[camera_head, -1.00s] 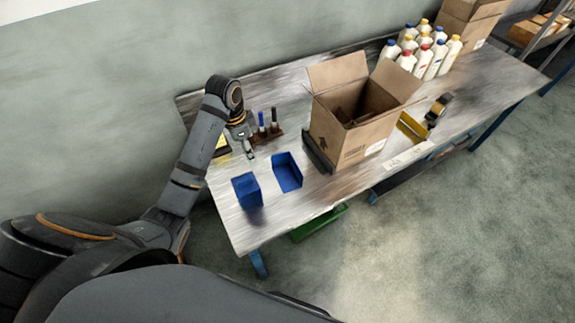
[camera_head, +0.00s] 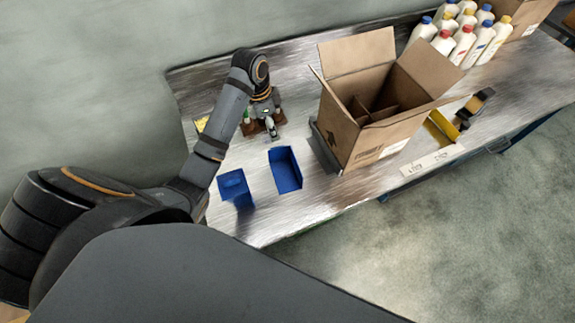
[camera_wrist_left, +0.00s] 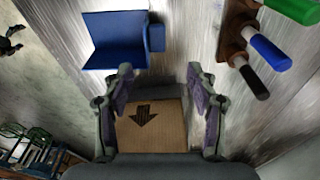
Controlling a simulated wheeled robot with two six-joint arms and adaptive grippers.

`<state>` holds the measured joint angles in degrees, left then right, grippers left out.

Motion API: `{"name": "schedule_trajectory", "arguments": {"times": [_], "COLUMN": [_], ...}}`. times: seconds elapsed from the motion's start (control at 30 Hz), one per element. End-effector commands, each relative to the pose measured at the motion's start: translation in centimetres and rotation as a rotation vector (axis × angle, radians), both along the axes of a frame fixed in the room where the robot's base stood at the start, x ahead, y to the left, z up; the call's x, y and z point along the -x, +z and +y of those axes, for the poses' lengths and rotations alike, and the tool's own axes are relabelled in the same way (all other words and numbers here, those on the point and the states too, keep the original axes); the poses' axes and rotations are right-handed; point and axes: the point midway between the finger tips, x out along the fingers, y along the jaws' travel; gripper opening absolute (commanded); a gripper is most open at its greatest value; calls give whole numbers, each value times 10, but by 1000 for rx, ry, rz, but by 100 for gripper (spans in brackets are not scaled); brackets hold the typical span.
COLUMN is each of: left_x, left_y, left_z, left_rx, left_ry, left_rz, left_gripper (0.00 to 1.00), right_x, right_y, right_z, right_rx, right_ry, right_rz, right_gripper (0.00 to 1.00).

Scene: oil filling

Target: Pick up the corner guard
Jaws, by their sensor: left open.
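Two blue pieces lie on the metal table: a block-like one (camera_head: 236,190) at left and an open, angled one (camera_head: 285,170) to its right. I cannot tell for sure which is the corner guard. The left wrist view shows an angled blue piece (camera_wrist_left: 115,42) at the upper left, beyond the fingers. My left gripper (camera_head: 271,132) hangs over the table behind the blue pieces, by the marker rack. Its fingers (camera_wrist_left: 160,105) are apart and empty, clear of the blue piece. My right gripper is not in view.
An open cardboard box (camera_head: 375,105) stands right of the blue pieces; its arrowed side (camera_wrist_left: 150,125) shows beyond my fingers. The brown marker rack (camera_wrist_left: 236,30) is close at right. Several white bottles (camera_head: 463,38) and a tape dispenser (camera_head: 474,108) stand farther right.

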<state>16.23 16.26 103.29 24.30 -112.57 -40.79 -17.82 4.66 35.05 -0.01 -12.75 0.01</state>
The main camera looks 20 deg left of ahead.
Motion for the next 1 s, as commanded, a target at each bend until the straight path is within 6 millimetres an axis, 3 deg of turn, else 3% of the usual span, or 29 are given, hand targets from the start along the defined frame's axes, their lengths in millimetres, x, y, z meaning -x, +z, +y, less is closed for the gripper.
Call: {"name": "schedule_trajectory", "arguments": {"times": [0.03, 0.2, 0.43, 0.7, 1.0], "left_x": [0, 0, 0, -4, -4], "left_y": [-13, -28, -31, -73, -91], "left_z": [0, 0, -1, -6, -12], "left_rx": [0, 0, 1, 2, 3], "left_ry": [0, 0, 1, 1, 0], "left_rz": [0, 0, 2, 2, 4], "left_gripper": [58, 58, 58, 58, 58], "right_x": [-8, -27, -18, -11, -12], "right_y": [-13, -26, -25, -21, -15], "right_z": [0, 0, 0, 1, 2], "right_rx": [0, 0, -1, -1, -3], "right_ry": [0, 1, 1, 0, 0], "right_rz": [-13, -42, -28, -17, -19], "right_gripper": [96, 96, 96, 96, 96]}}
